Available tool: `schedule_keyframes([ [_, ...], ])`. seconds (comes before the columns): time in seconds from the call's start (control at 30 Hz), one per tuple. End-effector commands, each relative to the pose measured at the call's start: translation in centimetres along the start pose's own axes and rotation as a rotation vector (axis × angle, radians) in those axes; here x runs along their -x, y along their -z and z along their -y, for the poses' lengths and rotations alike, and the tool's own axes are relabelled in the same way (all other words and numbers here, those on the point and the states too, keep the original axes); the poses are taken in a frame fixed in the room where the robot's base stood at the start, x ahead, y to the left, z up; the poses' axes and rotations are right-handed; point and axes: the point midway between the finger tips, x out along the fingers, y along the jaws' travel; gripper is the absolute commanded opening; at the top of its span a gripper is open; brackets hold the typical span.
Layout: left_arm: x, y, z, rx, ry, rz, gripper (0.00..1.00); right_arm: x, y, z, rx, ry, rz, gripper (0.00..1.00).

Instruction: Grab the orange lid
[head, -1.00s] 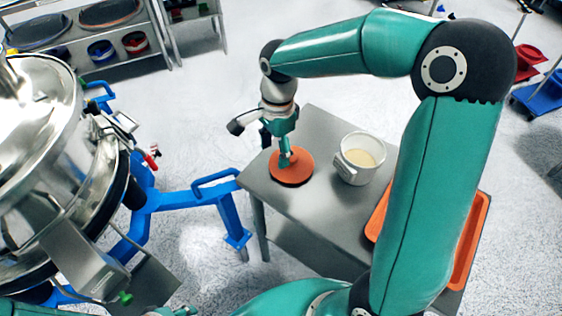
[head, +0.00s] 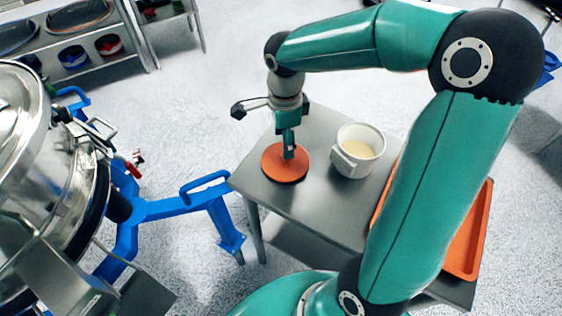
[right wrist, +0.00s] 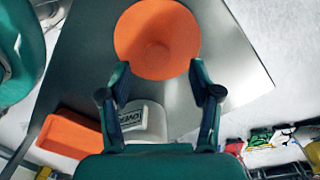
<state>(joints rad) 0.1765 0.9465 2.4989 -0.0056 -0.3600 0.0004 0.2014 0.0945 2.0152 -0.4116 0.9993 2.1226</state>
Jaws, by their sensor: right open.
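The orange lid (head: 272,168) is a flat round disc with a small central knob, lying on the metal table near its left end. In the right wrist view the lid (right wrist: 157,30) is whole, beyond the fingertips, with its knob between their lines. My right gripper (head: 289,154) points down over the lid and hides part of it in the head view. In the right wrist view its fingers (right wrist: 159,80) are apart with nothing between them. I cannot tell the exact height of the fingertips above the lid. My left gripper is not in view.
A white container of pale powder (head: 346,168) stands on the table (head: 302,202), right of the lid. An orange tray (head: 469,245) lies at the table's right end, partly behind my right arm. A blue frame (head: 170,208) and the steel sifter (head: 32,130) stand left.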

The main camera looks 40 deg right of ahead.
Motion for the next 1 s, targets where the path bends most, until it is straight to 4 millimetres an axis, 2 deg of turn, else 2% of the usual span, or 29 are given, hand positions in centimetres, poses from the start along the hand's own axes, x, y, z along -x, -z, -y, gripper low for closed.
schedule_keyframes([
  [0.17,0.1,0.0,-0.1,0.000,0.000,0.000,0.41,-1.0,0.1,-0.1,-0.001,-0.003,0.000,0.64],
  [0.5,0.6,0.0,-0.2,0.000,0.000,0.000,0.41,-5.2,0.2,-0.1,-0.001,-0.002,0.000,0.64],
  [0.77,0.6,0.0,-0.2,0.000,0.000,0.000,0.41,-5.5,0.1,0.0,-0.001,0.000,0.001,0.64],
  [1.0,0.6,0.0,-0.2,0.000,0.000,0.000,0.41,-5.5,0.2,0.0,-0.001,0.000,0.001,0.25],
])
